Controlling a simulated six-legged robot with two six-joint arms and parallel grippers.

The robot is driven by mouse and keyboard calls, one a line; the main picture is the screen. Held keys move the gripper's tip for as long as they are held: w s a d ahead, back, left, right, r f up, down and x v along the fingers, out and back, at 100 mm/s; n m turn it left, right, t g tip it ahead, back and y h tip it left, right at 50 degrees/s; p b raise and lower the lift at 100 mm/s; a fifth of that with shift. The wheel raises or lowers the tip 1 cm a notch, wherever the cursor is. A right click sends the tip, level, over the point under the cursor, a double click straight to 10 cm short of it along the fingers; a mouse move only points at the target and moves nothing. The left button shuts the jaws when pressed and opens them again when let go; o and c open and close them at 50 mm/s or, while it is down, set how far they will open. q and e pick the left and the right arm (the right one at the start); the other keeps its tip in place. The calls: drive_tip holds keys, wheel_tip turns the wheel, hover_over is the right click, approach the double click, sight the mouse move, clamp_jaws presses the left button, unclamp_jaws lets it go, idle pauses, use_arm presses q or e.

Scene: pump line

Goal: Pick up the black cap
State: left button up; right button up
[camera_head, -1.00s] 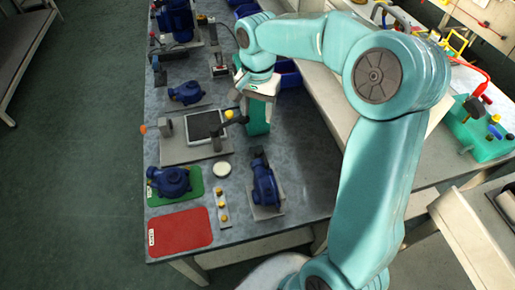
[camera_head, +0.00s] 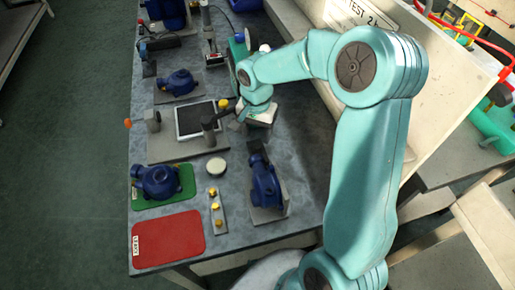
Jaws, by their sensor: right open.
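My right gripper (camera_head: 258,118) comes in from the right and hangs over the bench beside the test plate; its fingers are mostly hidden by its own body and wrist, and I see nothing held. A short black cylinder (camera_head: 208,131) with a dark arm stands at the front right of the dark square screen (camera_head: 196,118), left of the gripper. A black part (camera_head: 257,151) also sits at the upper end of the tilted blue pump (camera_head: 266,184), below the gripper in the picture. I cannot tell which of these, if either, is the black cap. My left gripper is out of view.
A blue pump (camera_head: 160,180) stands on a green mat (camera_head: 182,196), above a red mat (camera_head: 168,239). A round white disc (camera_head: 216,166) and a strip with yellow knobs (camera_head: 216,209) lie between. Bare bench (camera_head: 303,150) lies right of the gripper.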

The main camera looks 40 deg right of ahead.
sight(257, 146)
drive_tip(key=f, duration=0.5)
drive_tip(key=shift+s+f, duration=0.2)
drive_tip(key=shift+w+f, duration=0.1)
drive_tip(key=shift+f, duration=0.25)
drive_tip(key=c, duration=0.9)
